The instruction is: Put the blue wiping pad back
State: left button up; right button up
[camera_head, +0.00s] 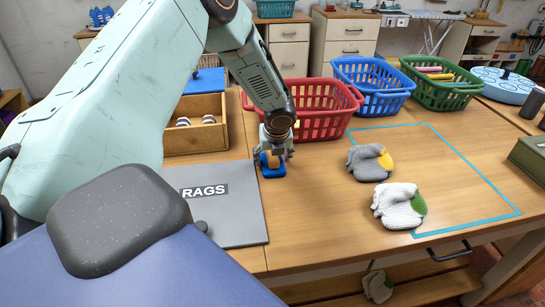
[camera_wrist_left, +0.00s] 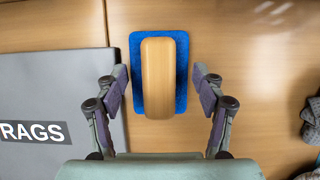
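The blue wiping pad (camera_head: 271,171) lies on the wooden table just right of the grey mat marked RAGS (camera_head: 235,222). In the left wrist view the pad (camera_wrist_left: 182,75) shows a blue base under a wooden handle (camera_wrist_left: 158,78). My left gripper (camera_head: 274,155) is above the pad, pointing down. In the wrist view its fingers (camera_wrist_left: 160,87) are spread on both sides of the handle, with a gap on each side, so it is open and empty. The gripper partly hides the pad in the head view. My right gripper is not in view.
Two grey-white gloves (camera_head: 368,163) (camera_head: 400,207) lie at a blue taped outline (camera_head: 480,172). A wooden box (camera_head: 196,141) stands behind the mat. Red (camera_head: 318,111), blue (camera_head: 372,84) and green (camera_head: 440,91) baskets line the back. Table between pad and gloves is clear.

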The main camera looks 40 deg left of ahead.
pick_arm(q)
jog(key=shift+o, duration=1.3)
jog(key=shift+d+r, duration=0.15)
jog(key=shift+a, duration=0.2)
jog(key=p+v, duration=0.1)
jog(key=v, duration=1.1)
jog(key=shift+p, duration=0.3)
jog(key=shift+c, duration=0.2)
